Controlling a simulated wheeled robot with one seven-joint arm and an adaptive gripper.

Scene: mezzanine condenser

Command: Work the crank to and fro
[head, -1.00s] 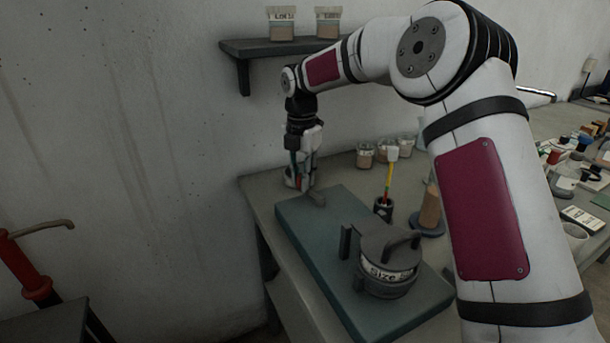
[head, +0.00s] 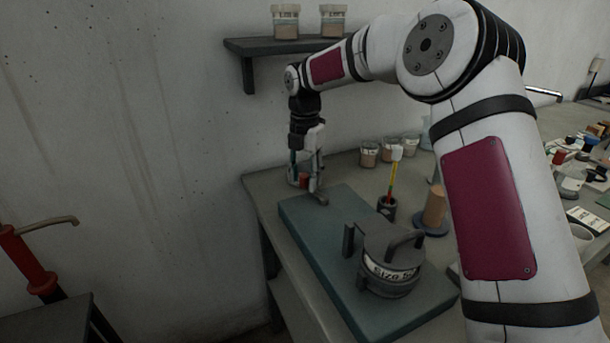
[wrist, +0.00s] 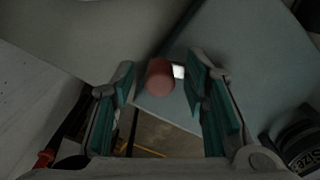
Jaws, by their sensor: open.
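A short red cylindrical knob (wrist: 160,77), apparently the crank's handle, shows in the wrist view between my fingers. A small bright white patch touches its right side. My gripper (wrist: 165,95) is open, with a teal-padded finger on each side of the knob and gaps between. In the head view my gripper (head: 308,185) points down at the far left corner of the teal board, and the red knob (head: 303,180) shows among its fingers. The crank's arm and pivot cannot be made out.
A grey round device (head: 390,262) with a curved handle and "Size" label stands on the teal board (head: 345,215). A red-bodied lever (head: 30,265) is at far left.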

